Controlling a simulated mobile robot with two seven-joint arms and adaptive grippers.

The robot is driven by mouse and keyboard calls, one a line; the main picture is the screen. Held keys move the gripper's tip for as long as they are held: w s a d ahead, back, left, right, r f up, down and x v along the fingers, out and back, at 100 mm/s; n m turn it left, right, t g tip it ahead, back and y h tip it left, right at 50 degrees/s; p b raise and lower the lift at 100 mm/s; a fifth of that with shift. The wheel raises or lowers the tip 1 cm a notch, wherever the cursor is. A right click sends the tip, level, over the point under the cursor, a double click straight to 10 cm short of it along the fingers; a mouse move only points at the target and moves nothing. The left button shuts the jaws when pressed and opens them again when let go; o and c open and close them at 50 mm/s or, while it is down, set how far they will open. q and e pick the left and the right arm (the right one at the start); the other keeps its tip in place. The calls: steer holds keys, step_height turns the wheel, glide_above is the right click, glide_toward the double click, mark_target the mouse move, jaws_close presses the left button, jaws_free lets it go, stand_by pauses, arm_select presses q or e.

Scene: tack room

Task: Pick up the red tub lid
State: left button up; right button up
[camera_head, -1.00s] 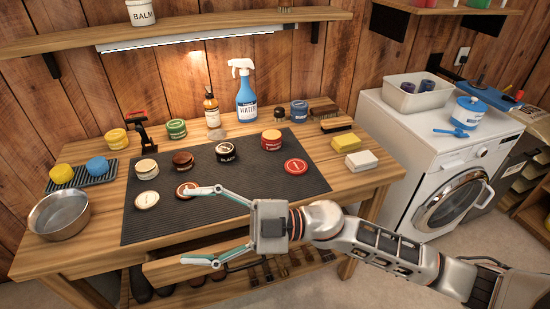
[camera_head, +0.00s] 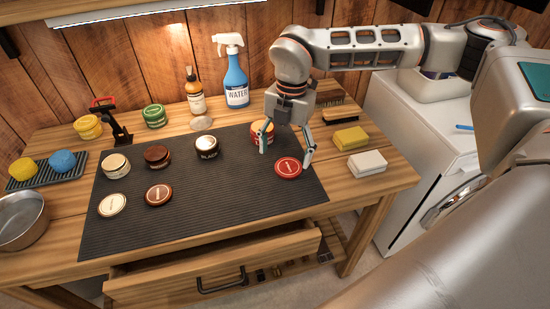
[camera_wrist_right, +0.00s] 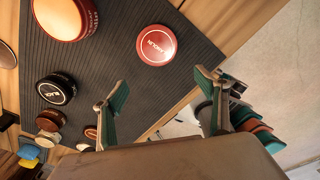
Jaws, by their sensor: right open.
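The red tub lid (camera_head: 288,168) lies flat on the dark ribbed mat (camera_head: 200,215), near its right edge. It also shows in the right wrist view (camera_wrist_right: 157,45), round with pale lettering. My right gripper (camera_head: 286,152) points down with its fingers spread, close to the lid, and nothing is between the fingers. In the right wrist view its fingers (camera_wrist_right: 163,92) are apart, with the lid beyond the tips. The red tub (camera_head: 257,136) stands just behind the lid, partly hidden by my gripper. In the right wrist view the tub (camera_wrist_right: 65,18) shows a tan top. My left gripper is not in view.
A black tub (camera_head: 207,147), a brown tub (camera_head: 157,156) and a cream tub (camera_head: 116,166) stand on the mat; brown (camera_head: 159,194) and cream (camera_head: 112,205) lids lie in front. A yellow sponge (camera_head: 350,138) and white block (camera_head: 367,162) are at right. The drawer (camera_head: 160,288) is pulled out.

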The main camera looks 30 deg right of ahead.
mark_target(289, 167)
steer(key=w+d, duration=0.1)
steer(key=d+r+h, duration=0.1)
steer(key=shift+w+d+m, duration=0.3)
steer(key=shift+w+d, duration=0.05)
steer(key=shift+f+p, duration=0.35)
steer(key=shift+f, duration=3.45)
steer(key=c, duration=0.8)
